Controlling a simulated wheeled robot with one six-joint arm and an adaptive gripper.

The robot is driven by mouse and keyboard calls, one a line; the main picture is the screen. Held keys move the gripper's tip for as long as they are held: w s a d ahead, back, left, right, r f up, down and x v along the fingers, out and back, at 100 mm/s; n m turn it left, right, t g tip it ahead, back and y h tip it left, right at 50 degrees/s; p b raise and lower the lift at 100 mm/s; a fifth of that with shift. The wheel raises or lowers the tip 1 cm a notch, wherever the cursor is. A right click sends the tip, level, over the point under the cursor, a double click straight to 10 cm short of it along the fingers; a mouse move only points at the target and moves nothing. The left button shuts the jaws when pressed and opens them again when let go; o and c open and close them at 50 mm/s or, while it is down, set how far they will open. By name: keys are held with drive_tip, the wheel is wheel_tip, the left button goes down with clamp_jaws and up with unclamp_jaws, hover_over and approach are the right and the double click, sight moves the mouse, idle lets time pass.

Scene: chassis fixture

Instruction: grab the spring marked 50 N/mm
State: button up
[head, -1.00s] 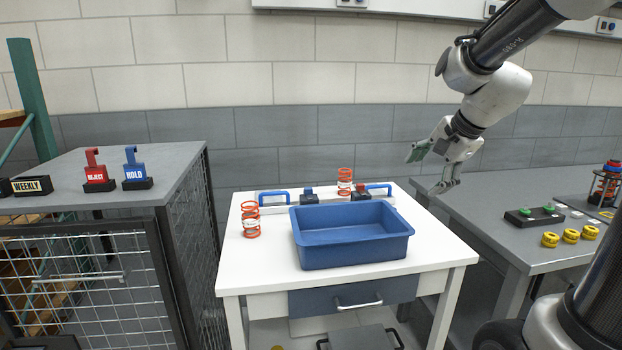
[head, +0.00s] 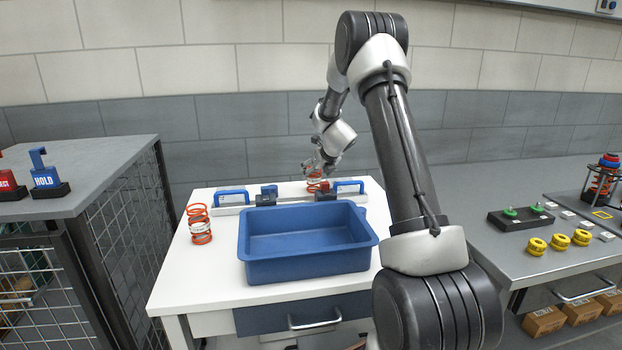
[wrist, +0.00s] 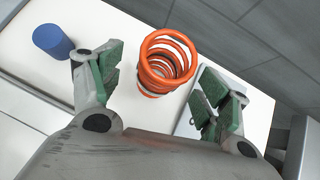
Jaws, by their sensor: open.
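An orange-red spring with a pale middle band (head: 316,185) stands at the back of the white table, partly hidden by my gripper. In the wrist view the same spring (wrist: 166,60) shows as orange coils between my two green-padded fingers, with gaps on both sides. My gripper (head: 318,170) is at the top of this spring; it also shows in the wrist view (wrist: 160,85), open and empty. A second orange-and-white spring (head: 199,224) stands at the table's left side. I cannot read a stiffness marking on either spring.
A blue bin (head: 305,262) stands on the white table (head: 180,275) in front of the back spring. A fixture with blue handles (head: 232,197) lies behind the bin, close to that spring. A blue cylinder (wrist: 53,40) is left of my fingers in the wrist view.

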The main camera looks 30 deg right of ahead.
sight(314, 174)
drive_tip(key=x, duration=0.3)
drive_tip(key=shift+w+d+f, duration=0.1)
drive_tip(key=shift+w+f, duration=0.2)
drive_tip(key=shift+c, duration=0.2)
drive_tip(key=c, duration=1.3)
drive_tip(key=shift+c, duration=0.3)
drive_tip(key=shift+r, duration=0.15)
